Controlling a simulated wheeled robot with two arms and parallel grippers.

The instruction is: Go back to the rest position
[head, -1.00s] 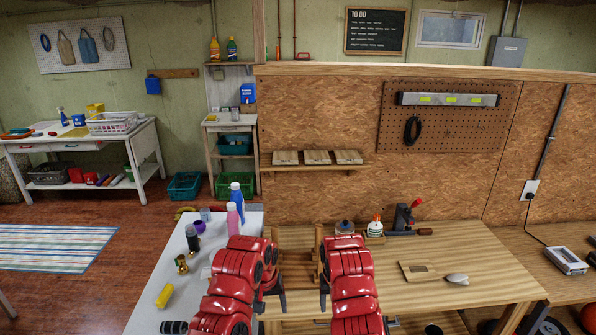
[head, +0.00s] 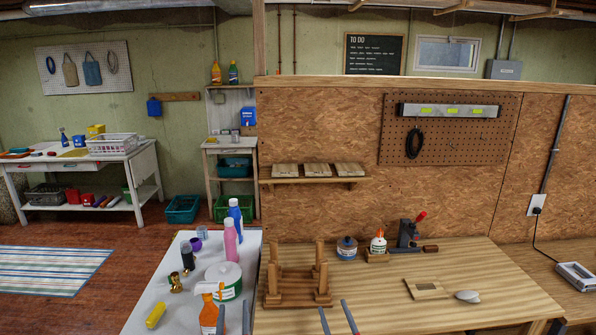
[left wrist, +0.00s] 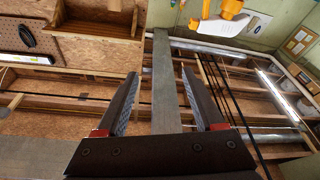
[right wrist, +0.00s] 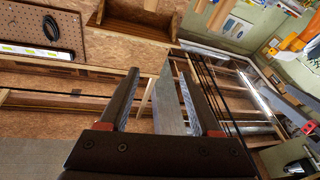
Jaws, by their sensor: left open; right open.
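My left gripper (head: 233,310) shows only as two grey fingertips at the bottom edge of the head view, in front of the white table. It is open with nothing between its fingers, as the left wrist view also shows (left wrist: 161,72). My right gripper (head: 335,308) shows as two grey fingertips at the bottom edge, over the front of the wooden workbench. It is open and empty, also in the right wrist view (right wrist: 158,72). A small wooden frame with upright legs (head: 298,290) stands on the bench, apart from both grippers. My arms are otherwise out of the head view.

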